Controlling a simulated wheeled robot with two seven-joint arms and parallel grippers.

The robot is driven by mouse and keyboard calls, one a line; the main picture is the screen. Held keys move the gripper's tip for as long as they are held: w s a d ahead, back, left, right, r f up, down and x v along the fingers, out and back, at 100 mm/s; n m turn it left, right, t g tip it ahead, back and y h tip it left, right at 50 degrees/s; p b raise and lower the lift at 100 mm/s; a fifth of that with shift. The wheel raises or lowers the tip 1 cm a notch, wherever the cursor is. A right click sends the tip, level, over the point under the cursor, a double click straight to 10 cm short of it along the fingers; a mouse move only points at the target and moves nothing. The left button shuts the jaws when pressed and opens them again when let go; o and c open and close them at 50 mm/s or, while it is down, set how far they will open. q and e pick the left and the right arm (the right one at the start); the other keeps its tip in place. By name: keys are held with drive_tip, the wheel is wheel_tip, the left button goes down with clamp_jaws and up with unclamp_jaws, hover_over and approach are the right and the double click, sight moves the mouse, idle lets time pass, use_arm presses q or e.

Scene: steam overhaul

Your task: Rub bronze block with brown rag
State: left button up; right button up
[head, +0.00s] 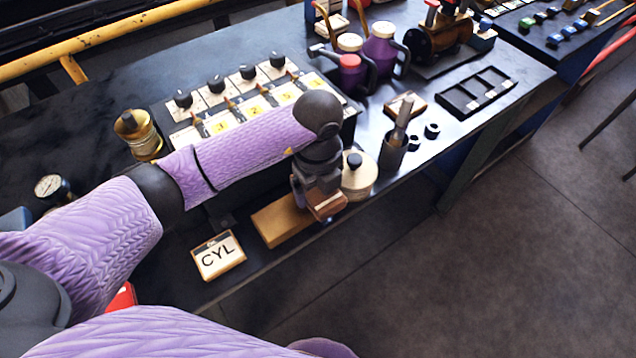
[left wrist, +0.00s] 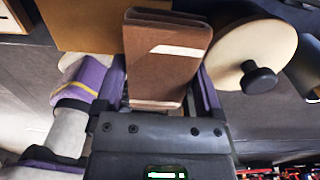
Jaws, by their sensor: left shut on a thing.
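My left gripper (head: 318,190) points down near the table's front edge, shut on a brown rag (head: 329,206). In the left wrist view the brown rag (left wrist: 166,58) is a folded, flat-sided piece with a pale stripe, between the two fingers (left wrist: 160,92). The bronze block (head: 284,221) is a long tan-gold bar lying by the table's front edge, just left of the rag. In the left wrist view the bronze block (left wrist: 82,24) is partly behind the rag. I cannot tell whether the rag touches it. My right gripper is not in view.
A round cream pot with a black knob (head: 357,178) stands close right of the gripper; its lid (left wrist: 250,55) shows in the wrist view. A CYL sign (head: 218,256) lies left of the block. A tool cup (head: 393,152) stands farther right. Open floor (head: 500,250) lies in front.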

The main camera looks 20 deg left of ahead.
sight(299, 213)
use_arm(q)
drive_tip(key=shift+f+b, duration=0.65)
drive_tip(key=shift+f, duration=0.35)
idle(0.3)
drive_tip(key=s+a+p, duration=0.2)
drive_tip(key=p, duration=0.1)
drive_tip(key=shift+s+r, duration=0.2)
drive_tip(key=shift+r, duration=0.15)
drive_tip(key=shift+s+a, duration=0.15)
drive_tip(key=shift+s, duration=0.15)
drive_tip(key=shift+s+a+f, duration=0.1)
drive_tip(key=shift+f, duration=0.25)
drive_tip(key=shift+w+d+f+b, duration=0.15)
drive_tip(key=shift+w+d+b, duration=0.3)
drive_tip(key=shift+w+d, duration=0.15)
drive_tip(key=shift+w+d+f+b, duration=0.15)
drive_tip(key=shift+w+d+b, duration=0.3)
drive_tip(key=shift+w, duration=0.15)
drive_tip(key=shift+c, duration=0.5)
drive_tip(key=shift+w+d+r, duration=0.1)
drive_tip(key=shift+w+d, duration=0.1)
drive_tip(key=shift+w, duration=0.05)
drive_tip(key=shift+c, duration=0.6)
drive_tip(key=shift+r, duration=0.1)
